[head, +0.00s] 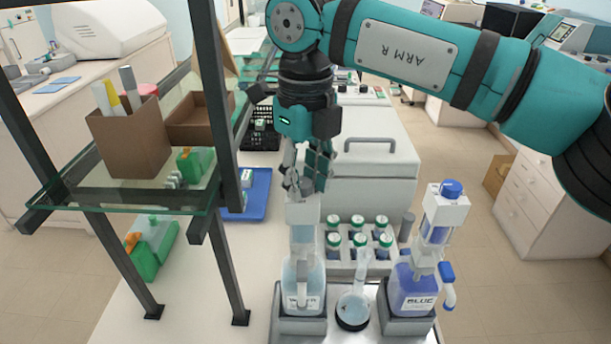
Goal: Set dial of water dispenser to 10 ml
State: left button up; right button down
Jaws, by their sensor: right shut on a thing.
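The water dispenser (302,270), a clear bottle with a white pump head and a partly readable label, stands upright on a tray at the lower centre. My right gripper (305,188) points down at the top of its head, with its fingers closed on the part there. That part is the dispenser's dial or knob area, mostly hidden by the fingers. The dial's setting cannot be read from here. My left gripper is not in view.
A blue dispenser (413,280) with a blue cap stands at the right, and a round flask (353,308) sits between the two. A dark-framed glass shelf (130,190) rises at the left.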

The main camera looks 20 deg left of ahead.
aim_at(304, 184)
jog(key=c, duration=1)
grip_release()
notch_tip(304, 184, up, 12)
jog(key=shift+a, duration=0.1)
